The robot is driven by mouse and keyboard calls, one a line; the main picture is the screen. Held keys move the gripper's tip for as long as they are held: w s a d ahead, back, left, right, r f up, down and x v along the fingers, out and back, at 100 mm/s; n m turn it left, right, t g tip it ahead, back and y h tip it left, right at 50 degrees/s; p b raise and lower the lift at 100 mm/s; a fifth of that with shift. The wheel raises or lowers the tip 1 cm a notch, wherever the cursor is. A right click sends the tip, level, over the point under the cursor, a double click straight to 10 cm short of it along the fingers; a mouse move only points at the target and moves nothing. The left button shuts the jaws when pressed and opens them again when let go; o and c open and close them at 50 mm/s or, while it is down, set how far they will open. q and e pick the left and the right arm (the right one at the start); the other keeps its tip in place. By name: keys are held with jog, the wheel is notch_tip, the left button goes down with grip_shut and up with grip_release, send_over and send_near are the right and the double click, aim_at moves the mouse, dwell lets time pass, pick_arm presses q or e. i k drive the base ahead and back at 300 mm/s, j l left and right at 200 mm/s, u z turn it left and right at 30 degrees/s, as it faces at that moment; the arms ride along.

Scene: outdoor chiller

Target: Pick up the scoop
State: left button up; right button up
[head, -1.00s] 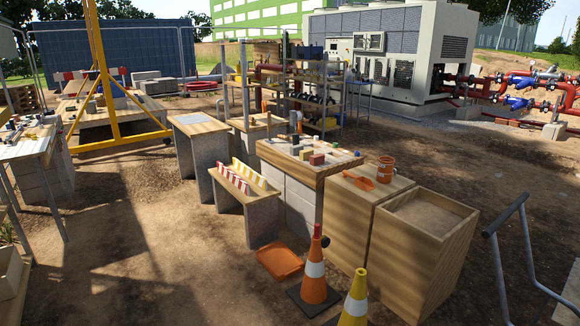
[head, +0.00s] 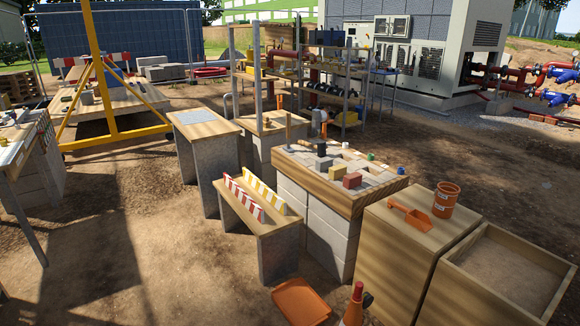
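The orange scoop (head: 418,218) lies on the wooden top of a box-like stand (head: 402,247) in the right half of the head view. Its handle points to the back left and its wide pan to the front right. An orange bucket (head: 446,200) with a pale label stands upright just right of the scoop, close to it. Neither of my grippers is in view.
An open wooden box of sand (head: 513,267) adjoins the stand on the right. A table with coloured blocks (head: 340,200) is to its left. An orange tray (head: 300,302) and a traffic cone (head: 355,308) are on the ground in front.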

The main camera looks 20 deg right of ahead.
aim_at(422, 221)
jog(key=i, duration=1.15)
